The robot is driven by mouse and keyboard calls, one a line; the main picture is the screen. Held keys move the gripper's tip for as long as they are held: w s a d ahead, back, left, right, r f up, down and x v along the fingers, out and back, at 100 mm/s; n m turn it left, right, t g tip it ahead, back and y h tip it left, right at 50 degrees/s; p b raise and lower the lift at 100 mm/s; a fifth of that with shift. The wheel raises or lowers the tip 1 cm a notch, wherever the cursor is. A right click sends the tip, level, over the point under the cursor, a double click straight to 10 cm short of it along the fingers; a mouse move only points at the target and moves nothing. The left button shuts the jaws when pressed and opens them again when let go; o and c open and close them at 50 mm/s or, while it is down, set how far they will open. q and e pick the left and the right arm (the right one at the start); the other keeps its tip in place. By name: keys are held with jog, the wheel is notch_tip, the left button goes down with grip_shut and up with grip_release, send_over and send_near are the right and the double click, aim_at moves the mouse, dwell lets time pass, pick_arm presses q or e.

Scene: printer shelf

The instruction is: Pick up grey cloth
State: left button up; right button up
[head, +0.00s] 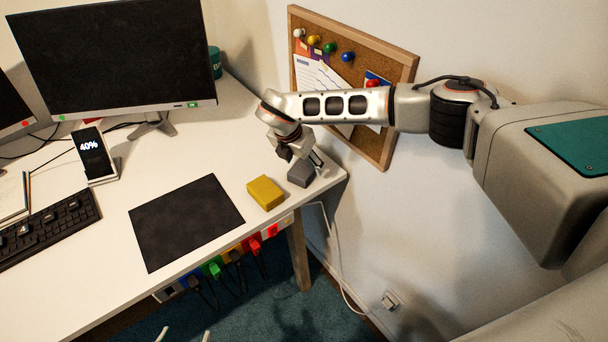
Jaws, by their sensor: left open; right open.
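The grey cloth (301,174) is a small, dark grey, folded block near the right end of the white desk. My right gripper (305,163) points down at it from above, with its fingers open close around or just over its top. Whether they touch the cloth I cannot tell, and the gripper hides part of its far side. Of my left gripper (184,334) only two pale fingertips show, apart, at the bottom edge, low and away from the cloth.
A yellow block (265,192) lies just left of the cloth, beside a black mat (186,221). A corkboard (395,70) hangs on the wall behind my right arm. The desk (231,133) ends just right of the cloth. Coloured plugs (253,244) line its front edge.

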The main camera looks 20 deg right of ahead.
aim_at(304, 167)
jog(key=b+x, duration=0.1)
jog(key=x, duration=0.2)
jog(key=shift+a+f+b, duration=0.1)
jog(key=shift+a+b, duration=0.05)
jog(key=shift+b, duration=0.2)
jog(key=shift+r, duration=0.25)
pick_arm(q)
notch_tip(304, 167, down, 2)
jog(key=shift+s+f, duration=0.1)
jog(key=shift+a, duration=0.1)
pick_arm(e)
jog(key=shift+f, duration=0.35)
jog(key=shift+s, duration=0.1)
jog(key=c, duration=1.2)
